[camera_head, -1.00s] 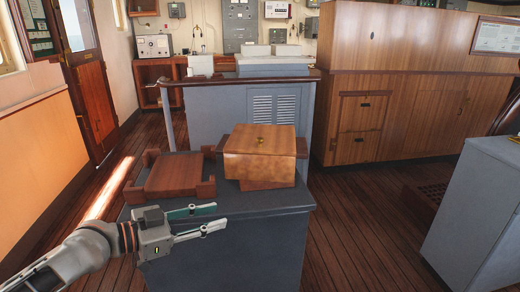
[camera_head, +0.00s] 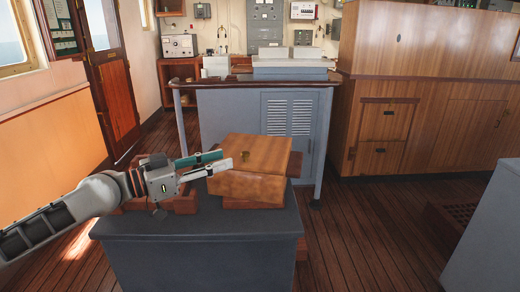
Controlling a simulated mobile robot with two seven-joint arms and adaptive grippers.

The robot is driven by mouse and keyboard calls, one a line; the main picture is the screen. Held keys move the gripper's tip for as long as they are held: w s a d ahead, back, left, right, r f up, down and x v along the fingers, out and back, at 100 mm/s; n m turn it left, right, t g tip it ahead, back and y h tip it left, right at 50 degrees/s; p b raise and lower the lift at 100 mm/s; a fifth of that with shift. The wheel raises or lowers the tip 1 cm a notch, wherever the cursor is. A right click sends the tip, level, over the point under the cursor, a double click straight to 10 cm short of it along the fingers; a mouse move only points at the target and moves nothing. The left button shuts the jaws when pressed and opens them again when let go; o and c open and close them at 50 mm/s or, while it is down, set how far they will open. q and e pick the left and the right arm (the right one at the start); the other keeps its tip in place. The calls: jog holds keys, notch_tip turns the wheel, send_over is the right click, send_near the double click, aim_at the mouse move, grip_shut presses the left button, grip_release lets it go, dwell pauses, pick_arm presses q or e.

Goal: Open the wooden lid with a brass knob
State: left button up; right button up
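A wooden box with a wooden lid (camera_head: 262,148) sits on the right of a grey stand in the head view. A small brass knob (camera_head: 245,156) stands on the lid's top. The lid lies flat on the box. My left gripper (camera_head: 218,163) comes in from the left, its two fingers apart. Its fingertips are at the lid's left edge, just short of the knob in the picture. Nothing shows between the fingers. I cannot tell whether they touch the lid. My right gripper is not in view.
The box rests on the dark grey stand (camera_head: 210,226). A low wooden tray (camera_head: 185,203) lies left of it, partly hidden by my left gripper. A grey console (camera_head: 235,115) stands behind. Open plank floor (camera_head: 350,235) lies to the right.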

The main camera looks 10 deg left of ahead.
aim_at(245, 153)
pick_arm(q)
jog(key=p+x, duration=0.3)
jog(key=x, duration=0.4)
jog(key=shift+w+d, duration=0.4)
jog(key=shift+w, duration=0.05)
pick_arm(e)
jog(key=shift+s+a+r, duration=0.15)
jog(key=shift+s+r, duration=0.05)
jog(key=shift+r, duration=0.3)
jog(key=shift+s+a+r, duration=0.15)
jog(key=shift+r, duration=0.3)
pick_arm(q)
jog(key=c, duration=0.7)
grip_shut()
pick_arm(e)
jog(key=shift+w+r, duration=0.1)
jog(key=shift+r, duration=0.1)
